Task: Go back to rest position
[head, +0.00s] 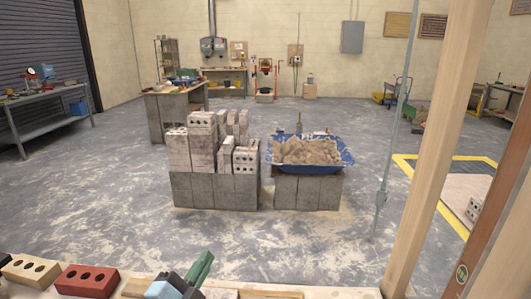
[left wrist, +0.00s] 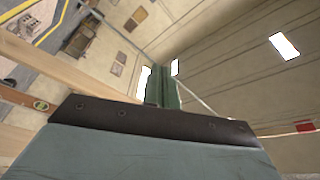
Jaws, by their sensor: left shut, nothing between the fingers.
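My left gripper (head: 202,266) shows at the bottom of the head view, left of centre, above the near ledge with bricks. Its green fingers point up and are shut with nothing between them. In the left wrist view the same green fingers (left wrist: 165,88) stand together beyond a dark plate, with the wall and ceiling behind them. My right gripper is in neither view.
A red brick (head: 87,281) and a pale brick (head: 30,271) lie at the near left edge. A wooden post (head: 437,150) rises at right. Farther off stand stacked blocks (head: 203,145) and a blue mortar tub (head: 343,158) on grey blocks. Open floor lies between.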

